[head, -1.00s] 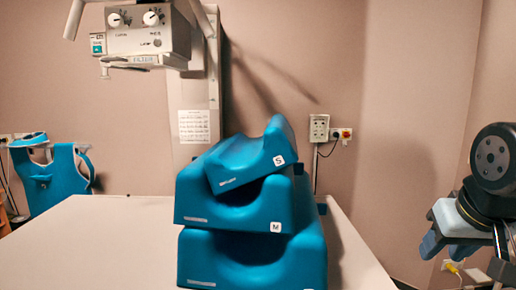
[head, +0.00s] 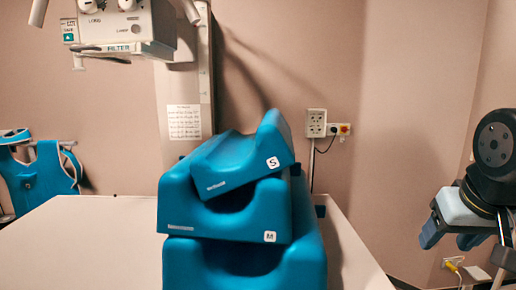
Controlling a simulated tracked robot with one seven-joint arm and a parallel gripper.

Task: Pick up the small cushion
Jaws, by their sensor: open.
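The small cushion (head: 243,163) is blue with a white S label. It lies tilted on top of a stack, on the medium cushion (head: 180,203) marked M. A larger blue cushion (head: 187,265) is under that one, its lower part cut off by the bottom edge. My gripper (head: 449,238) is at the right of the head view, with blue fingers pointing down and left. It is open, with nothing seen between its fingers. It is well apart from the cushions, to their right.
The stack stands on a pale table (head: 85,235) with free room on its left. An x-ray tube head (head: 120,28) hangs at upper left. A blue apron (head: 42,180) hangs on the left wall. Sockets (head: 317,124) are on the back wall.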

